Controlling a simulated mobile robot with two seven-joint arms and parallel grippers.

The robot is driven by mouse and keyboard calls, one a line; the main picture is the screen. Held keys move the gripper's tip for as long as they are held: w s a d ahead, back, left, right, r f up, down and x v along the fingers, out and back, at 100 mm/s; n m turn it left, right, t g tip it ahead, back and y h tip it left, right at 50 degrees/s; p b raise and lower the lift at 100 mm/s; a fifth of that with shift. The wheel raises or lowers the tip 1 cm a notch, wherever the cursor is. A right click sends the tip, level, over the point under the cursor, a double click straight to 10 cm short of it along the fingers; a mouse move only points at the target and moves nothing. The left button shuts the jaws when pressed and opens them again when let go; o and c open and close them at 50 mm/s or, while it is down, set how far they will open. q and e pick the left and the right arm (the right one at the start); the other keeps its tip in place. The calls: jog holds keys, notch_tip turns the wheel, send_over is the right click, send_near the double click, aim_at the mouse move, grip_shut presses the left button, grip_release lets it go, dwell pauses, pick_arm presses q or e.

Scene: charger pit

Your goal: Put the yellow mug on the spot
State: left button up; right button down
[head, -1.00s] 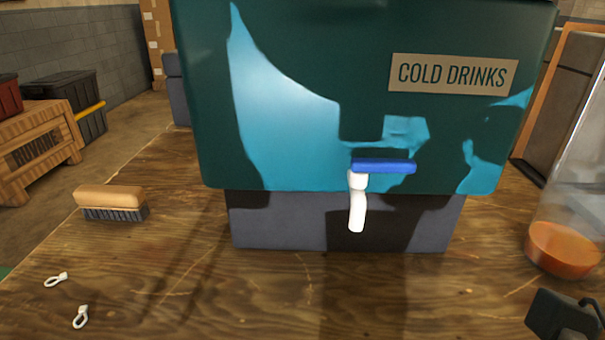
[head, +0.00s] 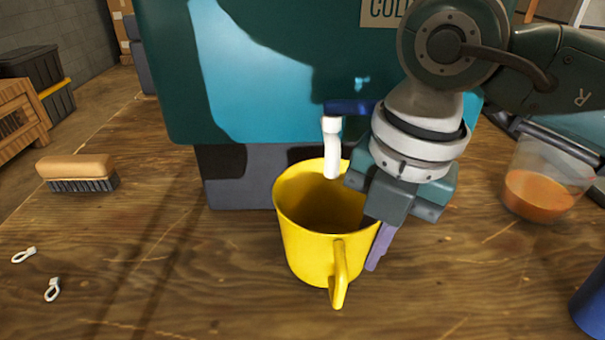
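The yellow mug (head: 308,240) is in the middle of the head view, in front of the drinks dispenser and just below its white tap. Its opening faces up and its handle points towards me. My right gripper (head: 372,228) is at the mug's right wall. One purple finger shows outside the wall; the other is hidden, seemingly inside the mug. The gripper looks shut on the wall. I cannot tell whether the mug's base touches the table. No marked spot shows; the mug and gripper cover part of the table. My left gripper is not in view.
The teal dispenser (head: 270,85) with its white spout (head: 331,150) stands behind the mug. A clear container of orange liquid (head: 538,195) is at right, a blue object (head: 592,303) at lower right. The front-left wooden tabletop (head: 190,290) is clear.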

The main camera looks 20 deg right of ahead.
jog(key=shift+s+f, duration=0.1)
jog(key=shift+f, duration=0.7)
jog(key=shift+f, duration=0.2)
jog(key=c, duration=1)
grip_release()
jog(key=shift+r, duration=0.1)
jog(key=shift+c, duration=0.2)
jog(key=shift+r, duration=0.25)
notch_tip(320, 180, up, 12)
jog(key=d+p, duration=0.1)
jog(key=p, duration=0.2)
jog(key=shift+s+f, duration=0.15)
jog(key=shift+s, duration=0.3)
